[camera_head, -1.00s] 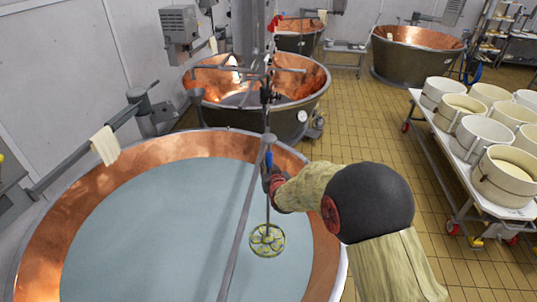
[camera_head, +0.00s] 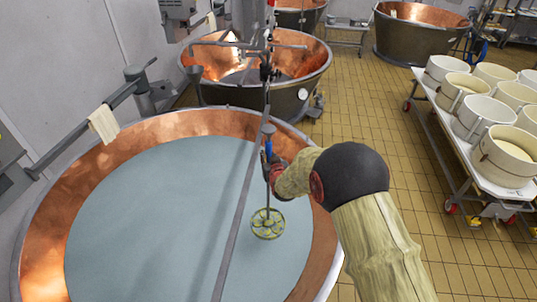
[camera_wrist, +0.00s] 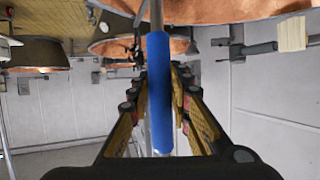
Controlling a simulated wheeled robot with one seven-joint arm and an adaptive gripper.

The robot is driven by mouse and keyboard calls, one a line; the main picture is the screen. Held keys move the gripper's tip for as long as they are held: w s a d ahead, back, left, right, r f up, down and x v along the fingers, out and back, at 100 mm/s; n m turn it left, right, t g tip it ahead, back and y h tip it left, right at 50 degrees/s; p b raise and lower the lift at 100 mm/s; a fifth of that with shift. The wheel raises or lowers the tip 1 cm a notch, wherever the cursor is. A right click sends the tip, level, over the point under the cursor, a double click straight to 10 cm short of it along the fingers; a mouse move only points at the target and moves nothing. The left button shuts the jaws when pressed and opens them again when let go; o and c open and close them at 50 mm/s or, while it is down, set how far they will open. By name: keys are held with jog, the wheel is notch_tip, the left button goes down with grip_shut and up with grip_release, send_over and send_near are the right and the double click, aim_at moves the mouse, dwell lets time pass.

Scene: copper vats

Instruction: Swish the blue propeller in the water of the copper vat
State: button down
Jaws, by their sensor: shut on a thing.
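The propeller is a thin upright rod with a blue handle (camera_head: 268,148) and a round yellow-green openwork disc (camera_head: 267,223) at its lower end. My gripper (camera_head: 274,176) is shut on the blue handle, which also shows between the fingers in the wrist view (camera_wrist: 159,95). The large copper vat (camera_head: 75,195) in front holds pale grey-blue water (camera_head: 150,220). The disc is over the right part of the water, inside the rim. It shows whole; I cannot tell whether it touches the surface. The wrist view does not show the disc.
A grey bar (camera_head: 245,200) crosses the vat just left of the rod. A cloth (camera_head: 103,125) hangs on an arm at the left. A second copper vat (camera_head: 300,65) stands behind. A cart with several white tubs (camera_head: 508,155) is at the right, with clear tiled floor between.

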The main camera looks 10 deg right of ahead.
notch_tip(320, 180, down, 28)
jog(key=b, duration=2.5)
jog(key=shift+f, duration=0.2)
jog(key=w+d+b, duration=0.3)
jog(key=w+b, duration=0.1)
jog(key=w, duration=0.2)
jog(key=shift+d, duration=0.3)
jog(key=s+a, duration=0.7)
jog(key=s, duration=0.5)
jog(key=shift+a+p, duration=0.15)
jog(key=shift+p, duration=0.15)
